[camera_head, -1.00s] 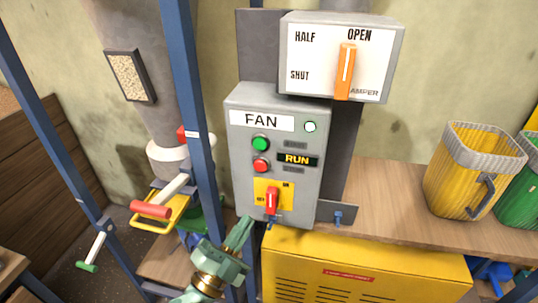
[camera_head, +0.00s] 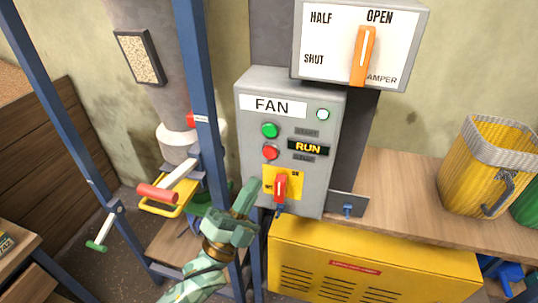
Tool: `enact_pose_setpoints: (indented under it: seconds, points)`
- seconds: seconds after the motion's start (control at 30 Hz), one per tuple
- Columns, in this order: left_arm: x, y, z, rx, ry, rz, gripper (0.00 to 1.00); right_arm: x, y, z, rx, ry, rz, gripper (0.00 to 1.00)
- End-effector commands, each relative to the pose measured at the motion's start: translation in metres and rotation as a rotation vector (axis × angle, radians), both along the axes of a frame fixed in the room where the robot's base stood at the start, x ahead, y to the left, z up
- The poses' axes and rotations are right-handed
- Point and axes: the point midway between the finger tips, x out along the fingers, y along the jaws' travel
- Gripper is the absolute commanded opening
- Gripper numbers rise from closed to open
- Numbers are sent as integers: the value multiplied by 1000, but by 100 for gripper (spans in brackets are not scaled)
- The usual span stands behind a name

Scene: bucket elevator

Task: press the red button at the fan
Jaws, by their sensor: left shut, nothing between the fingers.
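The grey fan box (camera_head: 250,170) stands in the middle of the head view, labelled FAN. Its red button (camera_head: 270,152) sits below the green button (camera_head: 269,130). A lit display beside them reads RUN, and a pale round lamp (camera_head: 323,114) is at the upper right. A red switch handle (camera_head: 280,187) on a yellow plate is below the red button. My green left gripper (camera_head: 247,194) is shut and empty. It is at the box's lower left, below the red button and left of the switch; whether it touches the box I cannot tell. My right gripper is out of view.
A damper box (camera_head: 342,45) with an orange lever hangs above the fan box. A blue post (camera_head: 199,100) stands close left of it. A yellow cabinet (camera_head: 375,268) is below. A yellow bucket (camera_head: 486,170) stands on the wooden bench (camera_head: 400,195) at right.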

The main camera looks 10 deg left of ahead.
Motion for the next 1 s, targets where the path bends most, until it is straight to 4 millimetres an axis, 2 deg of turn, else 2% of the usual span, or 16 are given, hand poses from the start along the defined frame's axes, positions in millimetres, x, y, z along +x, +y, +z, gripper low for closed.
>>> enact_pose_setpoints:
  seconds: [0.2,0.4,0.6,1.0]
  points:
    - [32,-1,-2,0,-1,1,0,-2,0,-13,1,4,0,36]
    - [54,-2,-2,0,0,0,0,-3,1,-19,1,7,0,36]
    - [63,-2,0,0,1,-1,0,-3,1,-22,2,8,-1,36]
    - [64,-2,0,0,1,-1,0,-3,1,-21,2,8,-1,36]
